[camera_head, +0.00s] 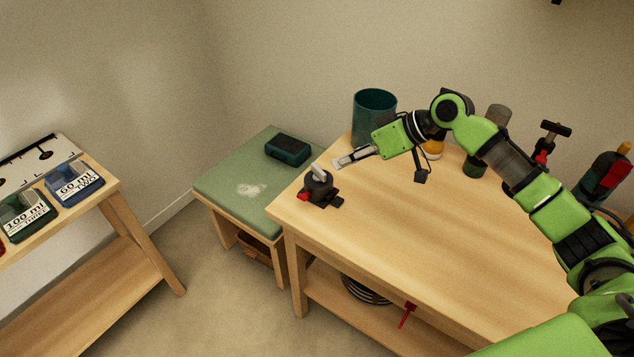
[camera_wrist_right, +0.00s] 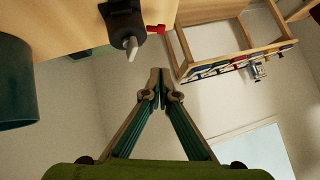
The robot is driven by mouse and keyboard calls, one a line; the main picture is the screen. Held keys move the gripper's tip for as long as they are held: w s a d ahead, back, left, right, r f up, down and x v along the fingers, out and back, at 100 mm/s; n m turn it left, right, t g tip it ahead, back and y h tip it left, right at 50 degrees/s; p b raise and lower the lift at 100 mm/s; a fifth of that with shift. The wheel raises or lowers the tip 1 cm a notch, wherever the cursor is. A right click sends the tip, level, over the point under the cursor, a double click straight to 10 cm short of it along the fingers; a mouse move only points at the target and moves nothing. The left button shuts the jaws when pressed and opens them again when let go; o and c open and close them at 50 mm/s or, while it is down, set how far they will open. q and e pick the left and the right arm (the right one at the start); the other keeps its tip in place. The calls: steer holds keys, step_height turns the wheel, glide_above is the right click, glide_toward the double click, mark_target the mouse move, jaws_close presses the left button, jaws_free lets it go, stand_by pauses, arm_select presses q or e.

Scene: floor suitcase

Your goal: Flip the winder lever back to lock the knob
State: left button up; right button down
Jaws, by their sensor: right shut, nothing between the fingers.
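The winder (camera_head: 319,187) is a small dark device at the left corner of the wooden table, with a light grey knob or lever (camera_head: 318,170) sticking up and a red part (camera_head: 304,196) at its left side. It also shows in the right wrist view as a dark body (camera_wrist_right: 122,22) with a pale tip and a red piece (camera_wrist_right: 156,28). Which piece is the lever I cannot tell for sure. My right gripper (camera_head: 337,164) is shut and empty, just right of the winder's top and apart from it. My left gripper is not in view.
A teal cup (camera_head: 374,112) stands behind my right gripper. A green-topped bench (camera_head: 225,197) with a dark teal box (camera_head: 288,149) is left of the table (camera_head: 400,240). Several tools stand at the table's back right. The table's middle is clear.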

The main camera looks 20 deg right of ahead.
steer(key=p, duration=0.2)
glide_toward(299, 194)
steer(key=w+a, duration=0.2)
steer(key=w, duration=0.1)
steer(key=f, duration=0.1)
steer(key=a+f, duration=0.1)
steer(key=f, duration=0.1)
steer(key=shift+s+a, duration=0.15)
steer(key=shift+a, duration=0.05)
steer(key=shift+a+f, duration=0.1)
steer(key=shift+f, duration=0.35)
steer(key=shift+s+p, duration=0.1)
steer(key=shift+p, duration=0.2)
steer(key=shift+a+p, duration=0.1)
steer(key=shift+p, duration=0.25)
steer(key=shift+s, duration=0.1)
